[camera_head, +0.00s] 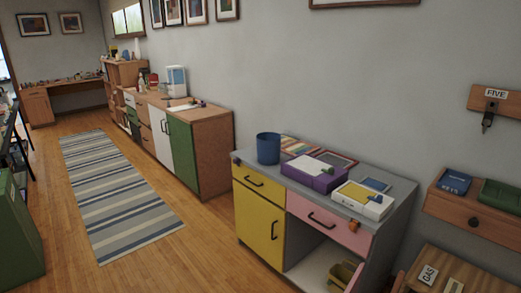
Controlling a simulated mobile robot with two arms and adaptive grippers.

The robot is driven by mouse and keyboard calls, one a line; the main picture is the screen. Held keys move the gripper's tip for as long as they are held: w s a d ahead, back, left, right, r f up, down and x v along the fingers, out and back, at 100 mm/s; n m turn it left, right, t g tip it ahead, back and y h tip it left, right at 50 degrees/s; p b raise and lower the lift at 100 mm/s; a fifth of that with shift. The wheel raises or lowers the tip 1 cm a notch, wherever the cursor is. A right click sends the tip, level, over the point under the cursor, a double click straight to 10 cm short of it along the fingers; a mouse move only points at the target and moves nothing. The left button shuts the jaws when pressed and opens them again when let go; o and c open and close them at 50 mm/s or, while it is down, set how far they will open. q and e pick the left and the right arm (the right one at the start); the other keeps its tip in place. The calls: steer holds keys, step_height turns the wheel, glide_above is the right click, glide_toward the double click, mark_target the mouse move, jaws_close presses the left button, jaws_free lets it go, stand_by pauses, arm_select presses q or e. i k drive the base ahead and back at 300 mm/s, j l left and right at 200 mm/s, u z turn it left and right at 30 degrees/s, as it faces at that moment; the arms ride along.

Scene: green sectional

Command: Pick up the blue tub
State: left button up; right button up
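A blue tub (268,149), round and upright with an open top, stands on the grey top of a low cabinet (248,158) in the middle of the picture. It is near the back left part of that top, left of a purple box. Nothing hides it from this view. What is inside it cannot be seen. Neither of my grippers is in view.
The purple box (315,173), a white and yellow box (363,200) and flat coloured items lie right of the tub. A wall shelf (472,210) is at the right. A striped rug (110,190) lies on open wooden floor at left. A green cabinet (20,240) stands bottom left.

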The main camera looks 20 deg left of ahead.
mark_target(269, 144)
steer(key=i+j, duration=0.2)
steer(key=j, duration=0.15)
steer(key=i+j, duration=0.15)
steer(key=j, duration=0.25)
steer(key=i+j+z, duration=0.1)
steer(key=j, duration=0.25)
steer(key=i+j, duration=0.25)
steer(key=j, duration=0.15)
steer(key=i+j+z, duration=0.1)
steer(key=j, duration=0.25)
steer(key=i, duration=0.1)
